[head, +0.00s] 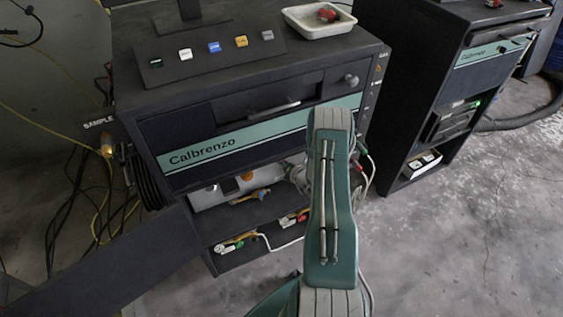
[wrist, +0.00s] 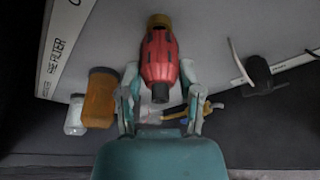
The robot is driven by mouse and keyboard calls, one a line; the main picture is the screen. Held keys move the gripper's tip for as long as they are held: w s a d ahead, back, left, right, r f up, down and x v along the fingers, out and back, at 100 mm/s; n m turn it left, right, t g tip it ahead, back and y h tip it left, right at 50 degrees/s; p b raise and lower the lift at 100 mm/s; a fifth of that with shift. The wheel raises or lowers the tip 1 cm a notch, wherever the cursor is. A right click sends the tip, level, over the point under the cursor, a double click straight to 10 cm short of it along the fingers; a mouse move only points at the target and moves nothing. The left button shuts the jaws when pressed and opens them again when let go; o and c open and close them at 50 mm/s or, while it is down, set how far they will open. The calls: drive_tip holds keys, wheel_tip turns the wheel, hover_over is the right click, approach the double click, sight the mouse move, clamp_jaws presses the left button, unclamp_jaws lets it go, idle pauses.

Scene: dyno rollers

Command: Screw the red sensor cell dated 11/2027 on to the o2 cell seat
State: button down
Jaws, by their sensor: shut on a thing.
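In the wrist view, a red sensor cell (wrist: 160,62) with a dark near end sits between the fingers of my gripper (wrist: 161,98), which is shut on it. No date is readable on it. Its far end meets a brass-coloured round fitting (wrist: 160,21) on the pale panel (wrist: 110,40). This may be the o2 cell seat; its label is not in view, and I cannot tell whether the threads are engaged. In the head view, my gripper (head: 298,178) is mostly hidden behind my arm, at the open bay under the Calbrenzo drawer.
An amber filter bowl (wrist: 100,98) and a small clear cup (wrist: 75,115) are left of my gripper; a black fitting (wrist: 257,75) is at right. Another red cell (head: 328,16) lies in the white tray (head: 318,29) on top. A lower shelf (head: 262,238) holds cables.

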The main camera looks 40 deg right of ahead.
drive_tip(key=shift+w+d, duration=0.1)
drive_tip(key=shift+w, duration=0.35)
idle(0.6)
drive_tip(key=m+t, duration=0.1)
drive_tip(key=m, duration=0.3)
drive_tip(key=shift+y, duration=0.4)
drive_tip(key=m, duration=0.2)
drive_tip(key=m+t, duration=0.1)
drive_tip(key=m, duration=0.1)
drive_tip(key=shift+t+y, duration=0.3)
drive_tip(key=m+t, duration=0.1)
drive_tip(key=m, duration=0.4)
drive_tip(key=m+h, duration=0.1)
drive_tip(key=m, duration=0.1)
drive_tip(key=m+t+h, duration=0.1)
drive_tip(key=m, duration=0.2)
drive_tip(key=shift+d+m, duration=0.1)
drive_tip(key=shift+m, duration=0.2)
drive_tip(key=shift+c, duration=1)
unclamp_jaws()
drive_tip(key=shift+s, duration=0.1)
